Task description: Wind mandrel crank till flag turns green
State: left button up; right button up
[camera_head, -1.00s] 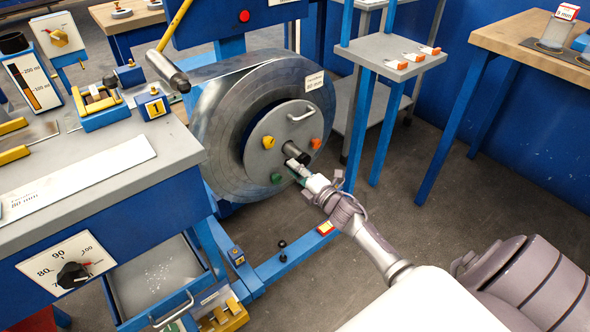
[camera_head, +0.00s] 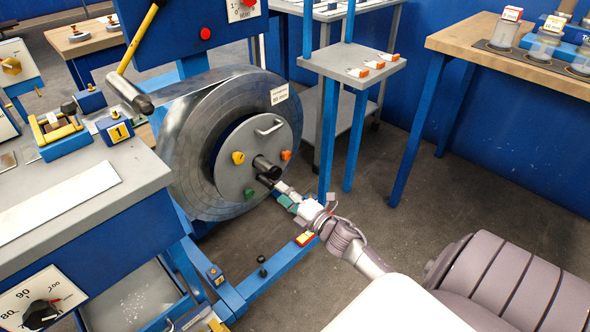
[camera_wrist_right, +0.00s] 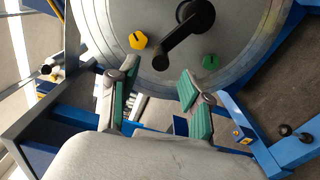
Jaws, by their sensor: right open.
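The black mandrel crank (camera_head: 269,181) sits at the hub of the round grey face plate (camera_head: 236,184) on the steel coil. In the right wrist view the crank (camera_wrist_right: 178,46) points down and left from the hub, with its handle end above the gap between my fingers. My right gripper (camera_head: 284,196) is just below and right of the crank in the head view. In the wrist view my right gripper (camera_wrist_right: 157,97) has its green-padded fingers spread wide, with nothing between them. I cannot pick out a flag for certain. My left gripper is out of view.
Yellow (camera_head: 238,158), orange (camera_head: 286,155) and green (camera_head: 249,195) knobs stand out from the face plate, near the crank. A blue floor beam (camera_head: 268,265) runs below my right arm. A grey bench (camera_head: 75,200) stands left, a shelf stand (camera_head: 350,65) behind.

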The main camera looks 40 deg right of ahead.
jog(key=s, duration=0.5)
jog(key=shift+d, duration=0.2)
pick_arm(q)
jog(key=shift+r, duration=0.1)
pick_arm(e)
jog(key=shift+r, duration=0.1)
dwell(0.7)
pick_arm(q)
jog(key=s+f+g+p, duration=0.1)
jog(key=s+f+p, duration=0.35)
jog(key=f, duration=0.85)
pick_arm(e)
jog(key=m+g+h, duration=0.3)
jog(key=m+h, duration=0.2)
jog(key=m, duration=0.7)
send_near(271, 187)
jog(key=b+x, duration=0.2)
jog(key=x, duration=0.9)
jog(key=shift+w+b, duration=0.2)
jog(key=shift+b, duration=0.15)
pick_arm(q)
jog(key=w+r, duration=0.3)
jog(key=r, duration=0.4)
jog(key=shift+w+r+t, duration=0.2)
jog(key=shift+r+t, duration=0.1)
pick_arm(e)
jog(key=shift+x, duration=0.85)
jog(key=shift+s, duration=0.1)
grip_shut()
